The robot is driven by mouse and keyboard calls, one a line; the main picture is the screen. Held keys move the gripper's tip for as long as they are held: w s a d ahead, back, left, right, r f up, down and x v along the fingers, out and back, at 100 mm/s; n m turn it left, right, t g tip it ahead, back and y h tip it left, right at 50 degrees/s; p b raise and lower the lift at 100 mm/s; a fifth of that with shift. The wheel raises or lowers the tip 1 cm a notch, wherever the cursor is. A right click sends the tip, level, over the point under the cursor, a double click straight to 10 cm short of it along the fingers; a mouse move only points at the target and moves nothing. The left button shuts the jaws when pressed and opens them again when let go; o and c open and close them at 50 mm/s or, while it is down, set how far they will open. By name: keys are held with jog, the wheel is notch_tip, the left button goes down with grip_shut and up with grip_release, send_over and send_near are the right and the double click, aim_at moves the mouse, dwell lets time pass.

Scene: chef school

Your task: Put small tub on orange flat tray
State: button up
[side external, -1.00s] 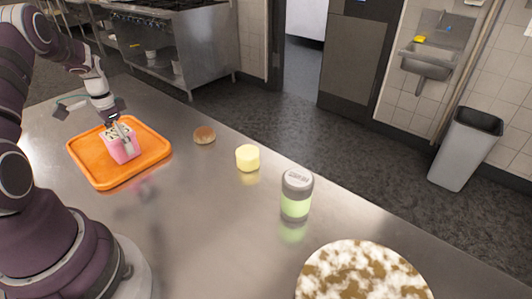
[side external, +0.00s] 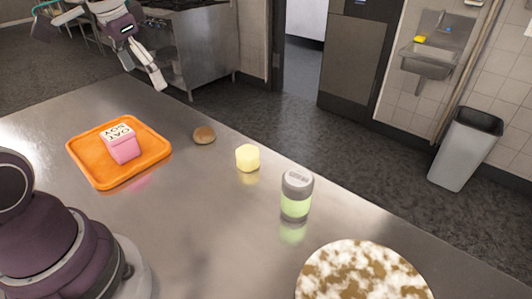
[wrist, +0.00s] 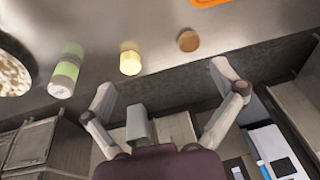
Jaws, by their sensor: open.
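The small tub (side external: 123,147), pink with a white lettered top, sits upright on the orange flat tray (side external: 92,172), inside its rim. My gripper (side external: 143,73) is open and empty, raised high beyond the table's far edge and well apart from the tub. The wrist view shows the two fingers of my gripper (wrist: 163,80) spread with nothing between them. A sliver of the orange tray (wrist: 210,2) shows at the top of the wrist view; the tub is out of that view.
A bun (side external: 204,135), a pale yellow block (side external: 247,158) and a green jar with a grey lid (side external: 296,194) stand along the far edge. A brown-and-white round item (side external: 362,272) lies at the front right. The middle of the metal table (side external: 190,215) is clear.

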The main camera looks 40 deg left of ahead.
jog(key=s+d+t, duration=0.1)
jog(key=s+d, duration=0.2)
jog(key=d, duration=0.2)
jog(key=s+d+f+t+h, duration=0.1)
jog(key=s+d, duration=0.2)
jog(key=d, duration=0.3)
jog(key=shift+f+t, duration=0.2)
jog(key=shift+t, duration=0.2)
